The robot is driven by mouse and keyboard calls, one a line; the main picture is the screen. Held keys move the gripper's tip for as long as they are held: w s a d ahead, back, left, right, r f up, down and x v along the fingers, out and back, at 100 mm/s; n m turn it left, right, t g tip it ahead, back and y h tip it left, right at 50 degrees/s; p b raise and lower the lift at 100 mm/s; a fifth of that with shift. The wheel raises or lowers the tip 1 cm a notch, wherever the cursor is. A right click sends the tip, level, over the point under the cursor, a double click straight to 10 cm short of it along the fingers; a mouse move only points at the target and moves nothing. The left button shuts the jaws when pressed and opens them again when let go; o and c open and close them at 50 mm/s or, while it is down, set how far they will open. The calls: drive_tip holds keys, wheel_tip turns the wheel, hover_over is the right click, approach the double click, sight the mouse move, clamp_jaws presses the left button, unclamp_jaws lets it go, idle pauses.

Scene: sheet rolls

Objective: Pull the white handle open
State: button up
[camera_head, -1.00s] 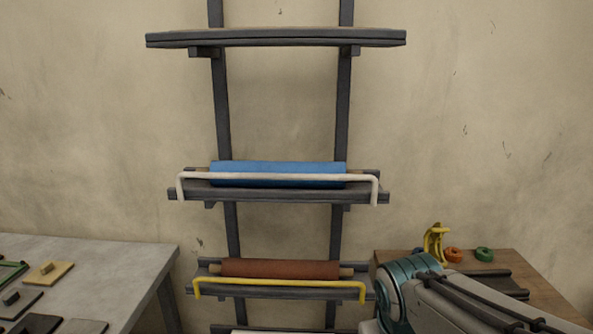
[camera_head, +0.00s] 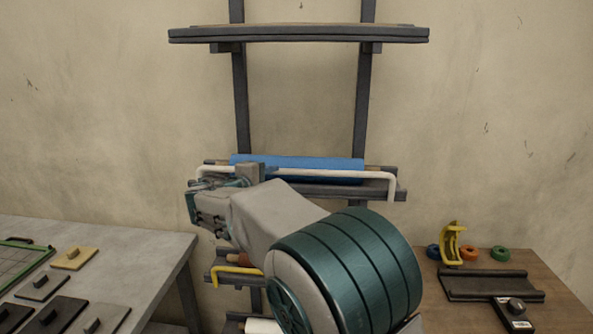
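The white handle (camera_head: 335,174) is a long bar with bent ends across the front of the middle shelf, in front of a blue roll (camera_head: 310,163). My gripper (camera_head: 248,175) is at the left part of this bar and overlaps it in the picture. My wrist and arm reach up from the lower right and hide part of the shelf's front. The fingertips are too small and covered to tell whether they are open, shut, or touching the bar.
A yellow handle (camera_head: 238,270) on the shelf below is mostly behind my arm. An upper shelf (camera_head: 300,34) is empty. A grey table (camera_head: 150,250) stands at left with flat plates. A wooden table (camera_head: 560,300) at right holds a yellow holder (camera_head: 452,243) and tape rolls.

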sight(293, 172)
drive_tip(key=p+x, duration=0.4)
drive_tip(key=x, duration=0.9)
drive_tip(key=shift+w+d+f, duration=0.15)
drive_tip(key=shift+w, duration=0.05)
clamp_jaws()
